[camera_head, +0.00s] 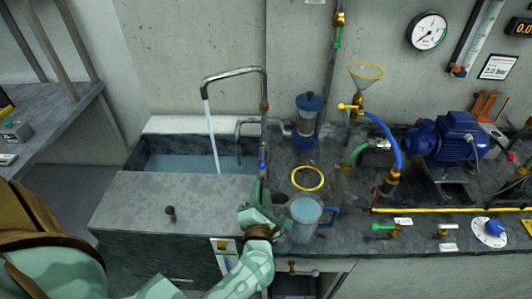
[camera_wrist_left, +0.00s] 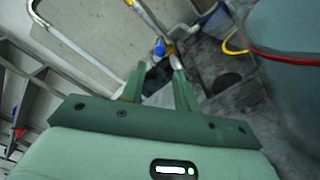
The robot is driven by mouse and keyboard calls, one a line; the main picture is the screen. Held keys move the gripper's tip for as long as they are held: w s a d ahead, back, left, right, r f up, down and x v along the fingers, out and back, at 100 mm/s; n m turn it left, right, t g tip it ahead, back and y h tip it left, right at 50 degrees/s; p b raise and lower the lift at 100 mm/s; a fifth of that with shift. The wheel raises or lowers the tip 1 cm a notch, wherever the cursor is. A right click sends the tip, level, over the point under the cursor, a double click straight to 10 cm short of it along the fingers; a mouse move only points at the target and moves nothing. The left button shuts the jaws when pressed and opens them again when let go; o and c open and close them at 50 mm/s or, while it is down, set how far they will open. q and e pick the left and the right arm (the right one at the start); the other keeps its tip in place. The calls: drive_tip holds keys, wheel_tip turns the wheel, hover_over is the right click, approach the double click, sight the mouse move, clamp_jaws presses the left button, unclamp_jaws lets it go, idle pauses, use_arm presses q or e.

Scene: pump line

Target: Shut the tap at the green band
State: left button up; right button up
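Another green-handled tap (camera_head: 383,228) is at the bench front. I cannot tell which carries the green band. A blue lever (camera_head: 262,158) is on the pipe of the running spout (camera_head: 235,74); it also shows in the left wrist view (camera_wrist_left: 160,47), just beyond my fingertips. Water falls from the spout into the sink. My left gripper (camera_head: 261,186) is just below the blue lever; in the left wrist view its fingers (camera_wrist_left: 157,72) are apart with nothing between them. My right gripper is not visible.
A water-filled jug (camera_head: 306,211) stands right beside my left gripper. A yellow ring (camera_head: 307,179) lies behind it. The sink (camera_head: 185,142) is left, a blue-capped cylinder (camera_head: 308,118) behind, and a blue pump (camera_head: 450,138) right. A funnel tap (camera_head: 350,107) has a yellow lever.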

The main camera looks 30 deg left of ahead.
sight(263, 156)
use_arm(q)
drive_tip(key=b+x, duration=0.1)
drive_tip(key=x, duration=1.2)
drive_tip(key=shift+w+f+b, duration=0.1)
drive_tip(key=shift+w+b, duration=0.2)
drive_tip(key=shift+a, duration=0.1)
clamp_jaws()
